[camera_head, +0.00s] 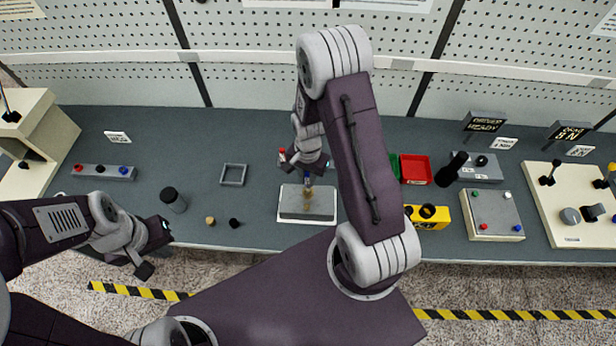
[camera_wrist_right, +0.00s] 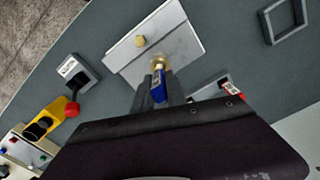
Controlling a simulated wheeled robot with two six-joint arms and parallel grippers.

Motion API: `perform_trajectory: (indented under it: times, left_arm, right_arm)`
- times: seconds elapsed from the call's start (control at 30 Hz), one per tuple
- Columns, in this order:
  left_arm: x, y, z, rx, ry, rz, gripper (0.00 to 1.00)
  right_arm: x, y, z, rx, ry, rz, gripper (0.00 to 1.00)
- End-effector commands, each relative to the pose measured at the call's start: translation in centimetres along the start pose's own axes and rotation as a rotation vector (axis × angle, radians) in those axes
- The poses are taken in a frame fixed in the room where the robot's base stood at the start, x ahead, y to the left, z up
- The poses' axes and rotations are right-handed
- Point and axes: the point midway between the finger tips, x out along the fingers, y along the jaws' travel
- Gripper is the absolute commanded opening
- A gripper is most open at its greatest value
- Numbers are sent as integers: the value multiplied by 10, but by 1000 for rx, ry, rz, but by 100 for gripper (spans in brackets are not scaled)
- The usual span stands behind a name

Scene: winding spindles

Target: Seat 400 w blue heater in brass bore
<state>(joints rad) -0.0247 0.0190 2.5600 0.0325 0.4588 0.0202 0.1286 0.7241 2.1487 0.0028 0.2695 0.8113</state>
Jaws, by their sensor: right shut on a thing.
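The blue heater (camera_head: 307,180) is held by my right gripper (camera_head: 305,172) above the grey block (camera_head: 292,215). In the right wrist view the blue heater (camera_wrist_right: 159,92) sits between the two dark fingers of my right gripper (camera_wrist_right: 158,82). Its far end meets the round brass bore (camera_wrist_right: 158,62) on the block's plate (camera_wrist_right: 180,45). I cannot tell whether its tip is inside the bore or just over it. My left gripper (camera_head: 155,250) is open and empty near the table's front edge.
A red-marked piece (camera_head: 282,155) stands close behind my right gripper. A square frame (camera_head: 233,175), a dark cylinder (camera_head: 172,198) and small brass (camera_head: 210,221) and black (camera_head: 234,223) parts lie left. A yellow box (camera_head: 428,216) and red bin (camera_head: 416,169) are right.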

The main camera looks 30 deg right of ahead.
Motion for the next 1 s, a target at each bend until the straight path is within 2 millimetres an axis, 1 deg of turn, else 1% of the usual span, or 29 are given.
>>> perform_trajectory:
  times: [1.0]
  left_arm:
    - [7,0,1,0,0,0,0]
  right_arm:
    - [9,0,0,0,0,0,0]
